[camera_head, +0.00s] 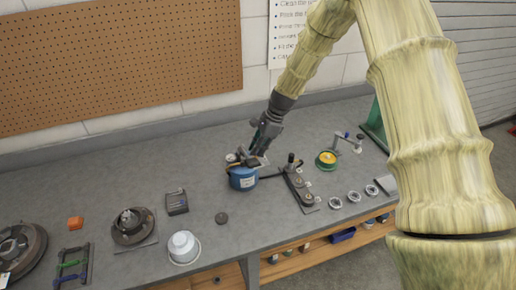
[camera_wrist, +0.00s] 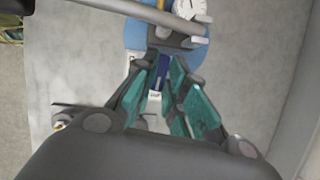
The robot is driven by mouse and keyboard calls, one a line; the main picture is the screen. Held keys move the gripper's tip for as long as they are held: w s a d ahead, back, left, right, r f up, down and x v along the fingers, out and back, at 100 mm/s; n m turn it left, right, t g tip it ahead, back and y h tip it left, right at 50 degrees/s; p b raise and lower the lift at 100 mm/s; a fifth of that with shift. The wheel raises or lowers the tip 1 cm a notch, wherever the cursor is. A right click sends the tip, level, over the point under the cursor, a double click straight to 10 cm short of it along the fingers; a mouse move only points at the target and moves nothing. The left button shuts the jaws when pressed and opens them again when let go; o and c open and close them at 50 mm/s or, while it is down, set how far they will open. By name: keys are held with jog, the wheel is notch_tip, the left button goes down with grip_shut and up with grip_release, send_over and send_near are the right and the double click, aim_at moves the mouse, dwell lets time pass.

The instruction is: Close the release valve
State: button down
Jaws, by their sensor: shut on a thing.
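A blue canister (camera_head: 243,180) stands on the grey bench, with dark fittings and a small white dial on top. My gripper (camera_head: 257,152) points down onto the fittings at its top. In the wrist view, my gripper's teal fingers (camera_wrist: 164,64) are closed around a narrow dark blue part (camera_wrist: 163,72) at the canister's top, which looks like the release valve's handle. The fingers hide much of it, and how far it is turned cannot be told. The dial (camera_wrist: 191,9) and a grey bar (camera_wrist: 150,12) lie just beyond the fingertips.
Right of the canister are a dark plate with posts (camera_head: 301,188), a yellow-green round part (camera_head: 326,159) and several metal rings (camera_head: 353,197). A black box (camera_head: 177,202) and a white cup-like part (camera_head: 184,246) are to the left. A pegboard (camera_head: 110,60) hangs behind.

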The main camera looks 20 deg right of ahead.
jog(key=shift+w+n, duration=0.1)
jog(key=shift+n, duration=0.4)
jog(key=shift+g, duration=0.3)
jog(key=c, duration=1.5)
grip_release()
jog(key=shift+d, duration=0.1)
jog(key=shift+o, duration=0.2)
jog(key=v, duration=1.2)
